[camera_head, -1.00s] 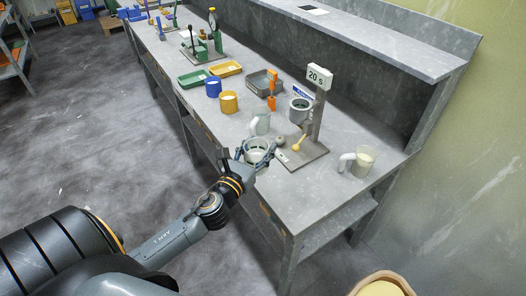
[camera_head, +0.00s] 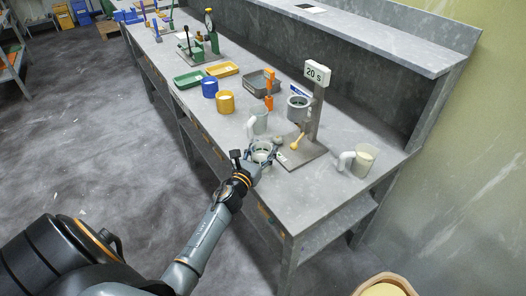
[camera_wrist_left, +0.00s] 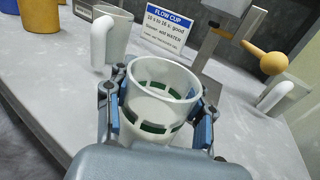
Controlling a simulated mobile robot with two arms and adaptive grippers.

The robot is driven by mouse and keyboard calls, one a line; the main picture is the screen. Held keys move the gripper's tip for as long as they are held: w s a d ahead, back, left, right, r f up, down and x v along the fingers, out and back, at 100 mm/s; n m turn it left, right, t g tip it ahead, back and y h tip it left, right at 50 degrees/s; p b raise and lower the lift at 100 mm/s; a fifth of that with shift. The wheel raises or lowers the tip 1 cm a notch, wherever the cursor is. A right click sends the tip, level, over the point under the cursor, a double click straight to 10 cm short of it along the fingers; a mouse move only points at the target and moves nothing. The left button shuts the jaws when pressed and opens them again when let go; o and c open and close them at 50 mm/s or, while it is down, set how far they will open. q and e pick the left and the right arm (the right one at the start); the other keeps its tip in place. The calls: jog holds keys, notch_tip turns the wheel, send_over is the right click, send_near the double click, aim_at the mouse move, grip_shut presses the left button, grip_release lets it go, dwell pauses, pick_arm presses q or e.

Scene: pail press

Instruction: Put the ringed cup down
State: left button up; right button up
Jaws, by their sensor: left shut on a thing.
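The ringed cup (camera_wrist_left: 160,88) is a pale, open-topped cup with a broken dark green band around it. My left gripper (camera_wrist_left: 157,108) is shut on it, with a blue-padded finger on each side. In the head view the cup (camera_head: 262,148) is upright near the front edge of the grey bench (camera_head: 290,195), left of the stand's base. My left gripper (camera_head: 261,154) reaches it from the front. The cup's underside is hidden by the gripper, so I cannot tell whether it touches the bench. My right gripper is not in view.
A pale handled jug (camera_head: 260,122) stands just behind the cup. The stand (camera_head: 316,120) with a "20 s" sign and a yellow ball-ended lever (camera_head: 296,143) is to the right. Another handled jug (camera_head: 362,160) is farther right. Blue (camera_head: 210,87) and yellow (camera_head: 225,103) cups stand farther left.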

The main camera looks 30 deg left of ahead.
pick_arm(q)
jog(key=shift+f, duration=0.15)
jog(key=o, duration=1.2)
jog(key=shift+s+r, duration=0.15)
jog(key=shift+r, duration=0.15)
jog(key=s, duration=0.4)
jog(key=s+d+b, duration=0.1)
jog(key=s, duration=0.3)
jog(key=s+b, duration=0.1)
jog(key=s, duration=0.2)
jog(key=shift+s+d, duration=0.2)
jog(key=shift+s, duration=0.2)
